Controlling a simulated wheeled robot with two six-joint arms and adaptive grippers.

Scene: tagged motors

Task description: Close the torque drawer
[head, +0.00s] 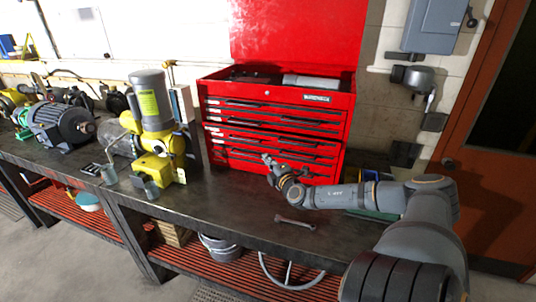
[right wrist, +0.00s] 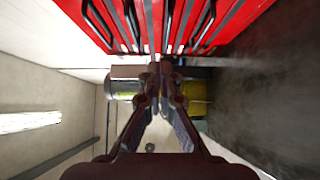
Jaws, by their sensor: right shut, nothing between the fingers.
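A red tool chest (head: 278,118) stands on the dark workbench with its lid up and several drawers with dark handles in its front. I cannot make out a label that tells which one is the torque drawer. No drawer clearly stands far out. My right gripper (head: 267,158) is in front of the lower drawers, its fingers shut and empty. In the right wrist view the fingertips (right wrist: 157,68) meet just below the red drawer fronts (right wrist: 165,22); I cannot tell whether they touch. My left gripper is not in view.
A yellow and grey machine (head: 153,120) stands left of the chest, and a grey motor (head: 60,125) is farther left. A wrench (head: 295,222) lies near the workbench's (head: 225,205) front edge. The bench top in front of the chest is mostly clear.

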